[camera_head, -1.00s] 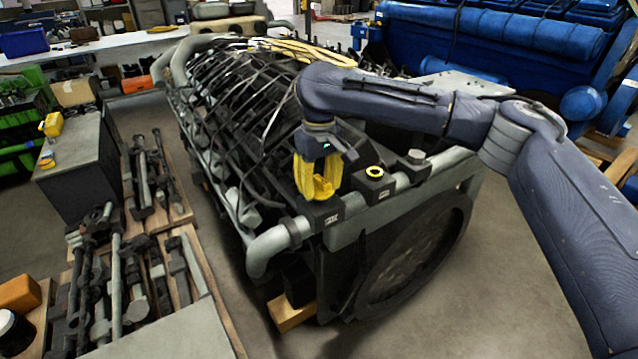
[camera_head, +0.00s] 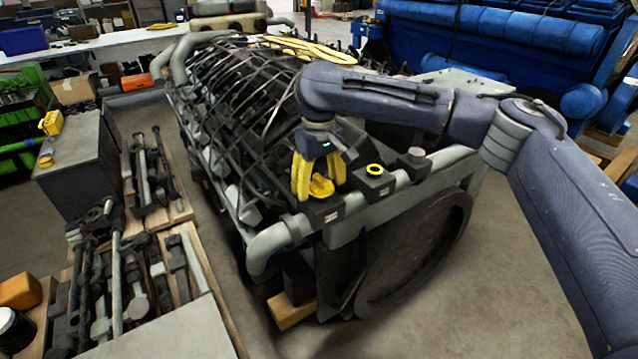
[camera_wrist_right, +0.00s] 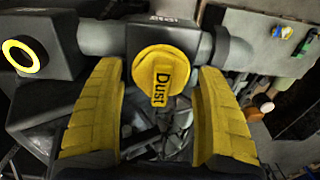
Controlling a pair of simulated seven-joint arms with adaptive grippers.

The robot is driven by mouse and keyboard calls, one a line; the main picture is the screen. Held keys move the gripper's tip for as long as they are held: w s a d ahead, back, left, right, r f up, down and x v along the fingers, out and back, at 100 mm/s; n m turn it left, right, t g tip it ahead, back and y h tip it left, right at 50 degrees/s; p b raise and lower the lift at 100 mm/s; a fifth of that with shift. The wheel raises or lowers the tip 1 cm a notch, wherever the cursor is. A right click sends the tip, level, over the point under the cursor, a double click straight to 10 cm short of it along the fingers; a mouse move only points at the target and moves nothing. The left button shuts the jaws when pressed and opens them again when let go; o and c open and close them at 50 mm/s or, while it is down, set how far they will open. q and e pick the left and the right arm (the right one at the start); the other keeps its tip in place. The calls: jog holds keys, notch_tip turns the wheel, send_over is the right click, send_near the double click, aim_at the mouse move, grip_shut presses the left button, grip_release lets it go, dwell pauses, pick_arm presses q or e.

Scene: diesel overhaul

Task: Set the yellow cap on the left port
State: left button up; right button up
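The yellow cap (camera_head: 321,187), a round disc with a tab marked "Dust" in the right wrist view (camera_wrist_right: 158,72), sits on top of the black left port block (camera_head: 330,216) at the engine's near corner. The port opening is hidden under it. My right gripper (camera_head: 320,177) is above the block with its yellow fingers spread on either side of the cap. In the right wrist view the fingers (camera_wrist_right: 160,80) stand apart, with gaps between them and the cap. My left gripper is not in view.
A second port block with a yellow ring (camera_head: 374,170) stands right of the left port, and a grey-topped fitting (camera_head: 416,155) is beyond it. A grey pipe (camera_head: 268,243) runs along the engine edge. Loose parts lie on wooden pallets (camera_head: 172,213) at left.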

jog(key=shift+r, duration=0.1)
notch_tip(320, 180, up, 12)
dwell(0.7)
